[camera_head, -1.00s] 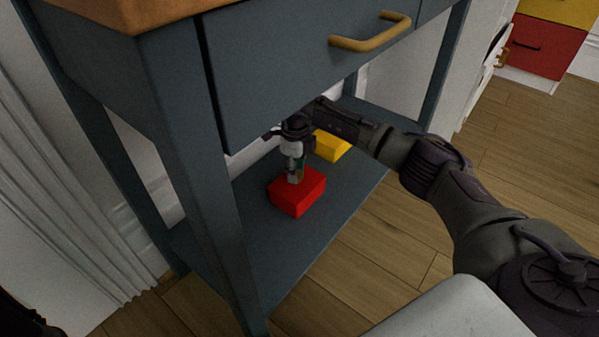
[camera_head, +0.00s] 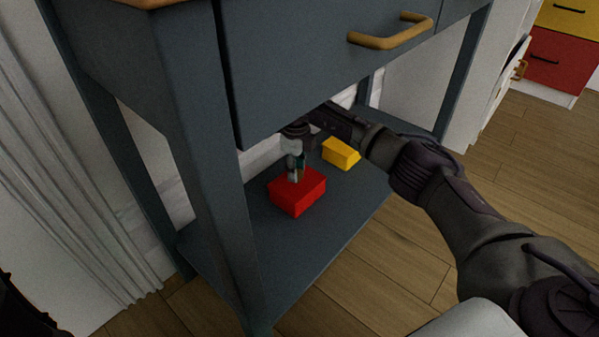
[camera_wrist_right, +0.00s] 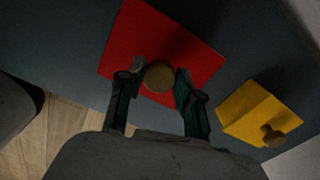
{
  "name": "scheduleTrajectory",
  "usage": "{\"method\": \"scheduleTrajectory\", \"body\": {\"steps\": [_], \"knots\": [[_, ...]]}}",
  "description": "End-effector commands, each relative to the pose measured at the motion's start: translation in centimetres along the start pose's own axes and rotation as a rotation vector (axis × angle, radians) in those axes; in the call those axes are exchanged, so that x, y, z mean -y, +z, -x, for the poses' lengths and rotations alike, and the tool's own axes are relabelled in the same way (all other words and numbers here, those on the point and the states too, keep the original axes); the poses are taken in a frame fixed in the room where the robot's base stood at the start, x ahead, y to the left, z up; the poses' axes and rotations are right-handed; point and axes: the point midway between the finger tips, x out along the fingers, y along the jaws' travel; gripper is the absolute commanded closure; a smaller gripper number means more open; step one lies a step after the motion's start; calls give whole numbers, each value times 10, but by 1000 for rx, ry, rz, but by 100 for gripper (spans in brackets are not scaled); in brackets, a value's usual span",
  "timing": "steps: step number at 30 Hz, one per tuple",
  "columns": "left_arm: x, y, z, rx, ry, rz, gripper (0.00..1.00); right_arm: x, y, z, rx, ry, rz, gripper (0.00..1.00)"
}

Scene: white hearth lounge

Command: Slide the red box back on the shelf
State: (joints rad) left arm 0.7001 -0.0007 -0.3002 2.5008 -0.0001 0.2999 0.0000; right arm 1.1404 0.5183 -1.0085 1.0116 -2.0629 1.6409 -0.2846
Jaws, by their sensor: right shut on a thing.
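The red box (camera_head: 299,200) sits on the lower shelf (camera_head: 330,240) of the dark blue-grey table, set in from the shelf's front edge. My right gripper (camera_head: 295,178) comes down on it from above, under the drawer. In the right wrist view, the two fingers (camera_wrist_right: 158,85) are on either side of the round brown knob on top of the red box (camera_wrist_right: 190,40), shut on it. The box looks flat on the shelf.
A yellow box (camera_head: 341,153) with a knob stands on the shelf beside the red box, with a gap between them. The drawer front (camera_head: 300,70) with its handle (camera_head: 390,35) overhangs the shelf. A front leg (camera_head: 215,190) rises to the left.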

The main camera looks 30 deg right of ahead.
Motion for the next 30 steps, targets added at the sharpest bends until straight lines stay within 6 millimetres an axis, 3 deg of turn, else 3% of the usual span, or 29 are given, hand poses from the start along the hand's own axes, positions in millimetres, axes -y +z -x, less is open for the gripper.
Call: {"method": "scheduleTrajectory", "body": {"steps": [11,12,17,26,30], "knots": [[0,0,2,1,0,0,0,1,4,0,0,0,1,99],[0,0,2,1,0,0,0,1,4,0,0,0,1,63],[0,0,2,1,0,0,0,1,4,0,0,0,0,37],[0,1,3,6,-1,-1,0,1,4,1,0,0,0,36],[0,1,3,5,-1,-1,0,2,5,12,3,-2,0,36]]}}
